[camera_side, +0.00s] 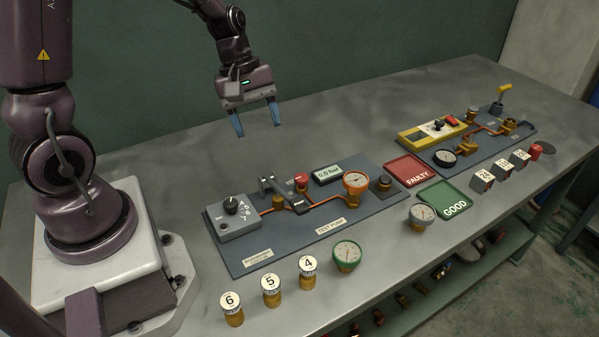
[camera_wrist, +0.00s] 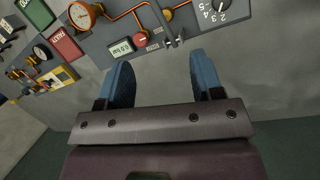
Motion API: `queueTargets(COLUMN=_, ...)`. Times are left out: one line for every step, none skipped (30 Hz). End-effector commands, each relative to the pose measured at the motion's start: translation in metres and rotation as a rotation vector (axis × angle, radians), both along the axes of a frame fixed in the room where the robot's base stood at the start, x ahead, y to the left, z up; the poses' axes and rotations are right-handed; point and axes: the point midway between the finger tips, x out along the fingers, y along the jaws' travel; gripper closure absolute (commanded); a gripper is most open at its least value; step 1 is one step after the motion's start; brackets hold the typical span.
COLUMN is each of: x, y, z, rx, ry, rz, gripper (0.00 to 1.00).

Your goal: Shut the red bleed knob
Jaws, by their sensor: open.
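The red bleed knob (camera_side: 301,179) sits on a brass fitting on the grey test-point board (camera_side: 240,264), between the clamp lever and the pressure display. The wrist view shows a red knob (camera_wrist: 141,40) beside the display, beyond my fingertips. My gripper (camera_side: 256,128) hangs in the air behind the board, with its blue fingers apart and nothing between them. In the wrist view my gripper (camera_wrist: 163,80) shows the same open fingers. The display (camera_side: 327,174) reads 0.0 bar. How far the knob is turned cannot be told.
An orange gauge (camera_side: 355,181) and a dial box (camera_side: 233,217) share the board. Numbered brass canisters (camera_side: 270,290) and a green gauge (camera_side: 347,256) stand in front. Red FAULTY (camera_side: 411,170) and green GOOD (camera_side: 446,200) trays lie right. The table behind the board is clear.

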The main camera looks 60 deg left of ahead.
Motion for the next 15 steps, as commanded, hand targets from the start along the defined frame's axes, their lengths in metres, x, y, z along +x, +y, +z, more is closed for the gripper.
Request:
queueTargets(x=0.008, y=0.009, z=-0.017, rx=-0.041, ry=0.042, rz=0.154, gripper=0.4)
queueTargets(x=0.012, y=0.013, z=-0.026, rx=-0.062, ry=0.061, rz=0.246, gripper=0.4)
queueTargets(x=0.019, y=0.019, z=-0.036, rx=-0.089, ry=0.086, rz=0.372, gripper=0.4)
queueTargets(x=0.024, y=0.024, z=-0.043, rx=-0.11, ry=0.102, rz=0.469, gripper=0.4)
queueTargets(x=0.029, y=0.027, z=-0.048, rx=-0.127, ry=0.113, rz=0.555, gripper=0.4)
queueTargets(x=0.035, y=0.03, z=-0.051, rx=-0.146, ry=0.123, rz=0.654, gripper=0.4)
queueTargets(x=0.04, y=0.032, z=-0.052, rx=-0.16, ry=0.124, rz=0.719, gripper=0.4)
queueTargets(x=0.045, y=0.033, z=-0.052, rx=-0.172, ry=0.124, rz=0.778, gripper=0.4)
queueTargets(x=0.05, y=0.035, z=-0.049, rx=-0.186, ry=0.12, rz=0.845, gripper=0.4)
queueTargets(x=0.053, y=0.036, z=-0.047, rx=-0.196, ry=0.117, rz=0.889, gripper=0.4)
queueTargets(x=0.055, y=0.037, z=-0.046, rx=-0.204, ry=0.119, rz=0.927, gripper=0.4)
queueTargets(x=0.056, y=0.037, z=-0.046, rx=-0.214, ry=0.123, rz=0.967, gripper=0.4)
queueTargets(x=0.057, y=0.037, z=-0.046, rx=-0.218, ry=0.127, rz=0.99, gripper=0.4)
queueTargets(x=0.057, y=0.037, z=-0.046, rx=-0.22, ry=0.13, rz=1.006, gripper=0.4)
queueTargets(x=0.057, y=0.037, z=-0.047, rx=-0.222, ry=0.135, rz=1.021, gripper=0.4)
